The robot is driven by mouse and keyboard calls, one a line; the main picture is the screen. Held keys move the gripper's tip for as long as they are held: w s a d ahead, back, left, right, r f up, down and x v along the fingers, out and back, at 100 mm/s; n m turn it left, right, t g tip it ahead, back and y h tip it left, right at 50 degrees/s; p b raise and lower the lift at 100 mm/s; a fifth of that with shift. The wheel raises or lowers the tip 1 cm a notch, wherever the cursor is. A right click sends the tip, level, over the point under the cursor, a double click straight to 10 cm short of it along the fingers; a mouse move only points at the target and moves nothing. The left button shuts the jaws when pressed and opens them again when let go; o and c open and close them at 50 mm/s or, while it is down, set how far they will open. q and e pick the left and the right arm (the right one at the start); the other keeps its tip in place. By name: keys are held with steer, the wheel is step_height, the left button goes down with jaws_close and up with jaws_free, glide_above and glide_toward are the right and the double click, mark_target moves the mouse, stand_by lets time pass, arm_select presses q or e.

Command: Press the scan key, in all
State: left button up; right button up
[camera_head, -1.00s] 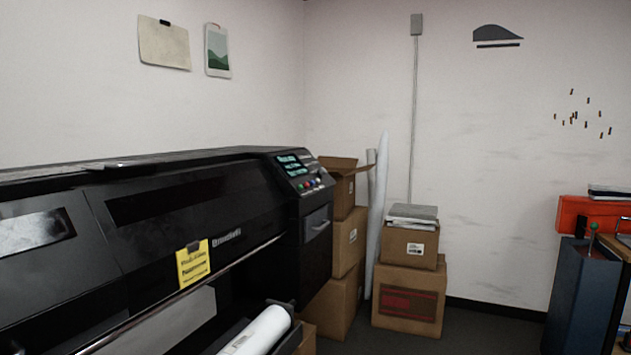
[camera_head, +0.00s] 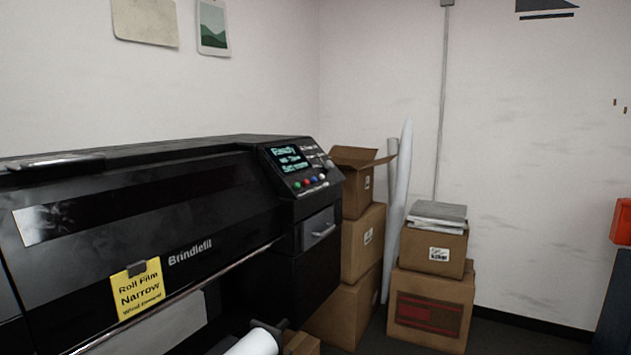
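A large black printer (camera_head: 200,215) marked "Brindlefil" fills the left of the head view. I cannot read which key is the scan key. A yellow tag (camera_head: 137,291) reading "Roll Film Narrow" is clipped to the printer's front. A white roll (camera_head: 254,343) shows at the bottom edge. Neither of my grippers is in view.
Stacked cardboard boxes (camera_head: 361,245) stand just right of the printer. More boxes (camera_head: 431,308) with papers on top and upright white rolls (camera_head: 399,205) stand beside them. Dark floor shows at lower right, with a dark blue cabinet (camera_head: 614,305) at the right edge.

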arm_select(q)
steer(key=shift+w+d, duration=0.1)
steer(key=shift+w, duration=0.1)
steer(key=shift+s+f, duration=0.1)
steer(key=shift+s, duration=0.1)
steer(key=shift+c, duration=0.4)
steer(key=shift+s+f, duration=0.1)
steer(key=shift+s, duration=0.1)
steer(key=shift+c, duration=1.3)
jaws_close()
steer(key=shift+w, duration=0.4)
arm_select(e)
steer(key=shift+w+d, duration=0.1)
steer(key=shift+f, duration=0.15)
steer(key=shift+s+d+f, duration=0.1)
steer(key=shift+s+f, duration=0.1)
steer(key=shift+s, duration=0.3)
